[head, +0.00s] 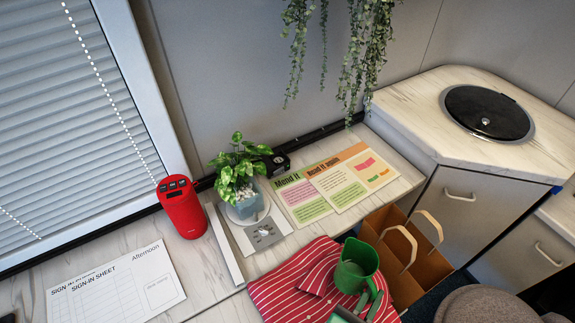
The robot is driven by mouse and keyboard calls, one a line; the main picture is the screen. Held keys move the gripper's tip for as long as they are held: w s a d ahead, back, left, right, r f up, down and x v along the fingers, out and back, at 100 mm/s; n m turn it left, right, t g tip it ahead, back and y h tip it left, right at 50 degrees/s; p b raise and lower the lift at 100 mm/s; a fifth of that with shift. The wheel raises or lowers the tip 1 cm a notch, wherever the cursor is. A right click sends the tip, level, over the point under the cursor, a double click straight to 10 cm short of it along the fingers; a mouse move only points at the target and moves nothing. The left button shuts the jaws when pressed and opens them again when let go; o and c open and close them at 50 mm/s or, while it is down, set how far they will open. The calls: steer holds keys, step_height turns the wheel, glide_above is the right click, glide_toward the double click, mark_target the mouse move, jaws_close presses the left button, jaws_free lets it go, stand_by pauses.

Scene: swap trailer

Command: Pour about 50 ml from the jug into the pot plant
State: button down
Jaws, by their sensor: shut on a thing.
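The pot plant (238,165) has variegated green leaves and stands upright in a blue-grey pot (246,201) with pale pebbles on top. The pot rests on a white saucer (258,215) on the counter. A green jug (358,258) with an open top is at the lower middle right, over a red striped cloth. Its handle side points toward the bottom of the picture. The jug is apart from the plant, to its lower right. I cannot tell whether it touches the cloth, and the level inside is not clear.
A red canister (181,207) stands left of the plant. A grey panel (263,234) and printed sheets (333,179) lie around the saucer. A brown paper bag (388,237) is beside the jug. Trailing leaves (366,55) hang above. A sign-in sheet (116,284) lies at left.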

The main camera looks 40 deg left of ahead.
steer(key=shift+w+d+r, duration=0.1)
steer(key=shift+r, duration=0.15)
steer(key=w+a+r+n+g+y, duration=0.1)
steer(key=a+r+n+g+y, duration=0.4)
steer(key=a+r, duration=0.6)
steer(key=w+a+r+n+g+y, duration=0.1)
steer(key=a+r+n+g+y, duration=0.5)
steer(key=a, duration=1.7)
steer(key=w+a+r+n+g+y, duration=0.1)
steer(key=a+r+n+g+y, duration=0.4)
steer(key=a+r+n+g, duration=0.6)
steer(key=a+r+g, duration=0.2)
steer(key=a+r, duration=0.4)
steer(key=r, duration=0.1)
steer(key=shift+w+a+y, duration=0.15)
steer(key=shift+w+y, duration=0.2)
steer(key=shift+y, duration=0.05)
